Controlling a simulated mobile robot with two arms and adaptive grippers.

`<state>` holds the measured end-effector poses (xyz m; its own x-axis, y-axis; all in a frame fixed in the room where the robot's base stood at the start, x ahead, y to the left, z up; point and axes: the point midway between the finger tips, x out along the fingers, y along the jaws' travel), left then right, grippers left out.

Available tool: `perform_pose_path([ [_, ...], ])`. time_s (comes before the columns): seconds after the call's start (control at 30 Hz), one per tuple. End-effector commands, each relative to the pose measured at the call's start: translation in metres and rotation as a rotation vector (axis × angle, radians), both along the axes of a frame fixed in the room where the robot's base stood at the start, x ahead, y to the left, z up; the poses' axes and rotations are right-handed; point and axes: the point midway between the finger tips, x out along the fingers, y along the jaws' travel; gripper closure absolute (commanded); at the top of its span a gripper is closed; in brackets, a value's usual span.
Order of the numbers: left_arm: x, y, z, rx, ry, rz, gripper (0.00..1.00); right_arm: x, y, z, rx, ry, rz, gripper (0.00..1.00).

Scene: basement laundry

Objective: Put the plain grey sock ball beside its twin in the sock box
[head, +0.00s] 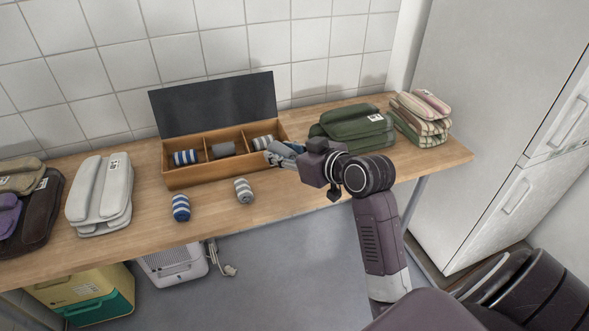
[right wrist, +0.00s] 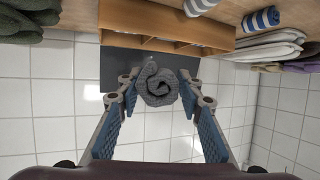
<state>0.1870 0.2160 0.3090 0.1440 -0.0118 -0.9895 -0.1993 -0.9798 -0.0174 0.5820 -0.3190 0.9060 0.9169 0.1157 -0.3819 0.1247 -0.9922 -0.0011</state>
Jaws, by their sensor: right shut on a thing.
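The wooden sock box (head: 190,181) stands on the table with its dark lid (head: 217,104) raised. Its left compartment holds a blue-and-white striped sock ball (head: 186,157), the middle one a plain grey sock ball (head: 223,150), the right one a grey-and-white striped ball (head: 264,142). My right gripper (head: 279,153) is at the box's right front corner in the head view. In the right wrist view, the gripper (right wrist: 160,82) is shut on a plain dark grey sock ball (right wrist: 158,87), its spiral end showing. In the head view that held ball is mostly hidden. My left gripper is out of view.
A blue-striped ball (head: 181,208) and a grey-striped ball (head: 243,190) lie on the table before the box. Green (head: 352,126) and striped (head: 421,117) folded stacks are right of it, a white stack (head: 99,200) left. The table front is mostly clear.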

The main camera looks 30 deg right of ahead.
Motion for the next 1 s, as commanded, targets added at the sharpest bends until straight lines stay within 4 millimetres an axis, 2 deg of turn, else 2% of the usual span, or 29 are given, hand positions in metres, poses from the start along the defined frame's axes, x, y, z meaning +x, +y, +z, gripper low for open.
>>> perform_pose_path([
  [0.03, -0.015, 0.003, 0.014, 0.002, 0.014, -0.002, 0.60, 0.009, -0.009, 0.019, 0.007, 0.001, -0.065, 1.00],
  [0.23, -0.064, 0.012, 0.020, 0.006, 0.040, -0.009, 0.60, 0.032, -0.043, 0.038, 0.004, 0.000, -0.278, 1.00],
  [0.4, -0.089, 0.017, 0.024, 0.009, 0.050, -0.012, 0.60, 0.039, -0.055, 0.047, 0.001, 0.001, -0.368, 1.00],
  [0.53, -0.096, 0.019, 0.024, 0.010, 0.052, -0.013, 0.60, 0.041, -0.059, 0.049, 0.000, -0.001, -0.393, 1.00],
  [0.83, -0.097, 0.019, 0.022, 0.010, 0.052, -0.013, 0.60, 0.040, -0.060, 0.047, -0.001, 0.000, -0.396, 1.00],
  [0.93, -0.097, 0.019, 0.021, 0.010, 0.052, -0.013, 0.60, 0.040, -0.059, 0.037, 0.000, 0.004, -0.395, 1.00],
  [1.0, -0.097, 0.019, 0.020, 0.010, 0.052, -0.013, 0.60, 0.040, -0.059, 0.022, 0.001, 0.008, -0.395, 1.00],
])
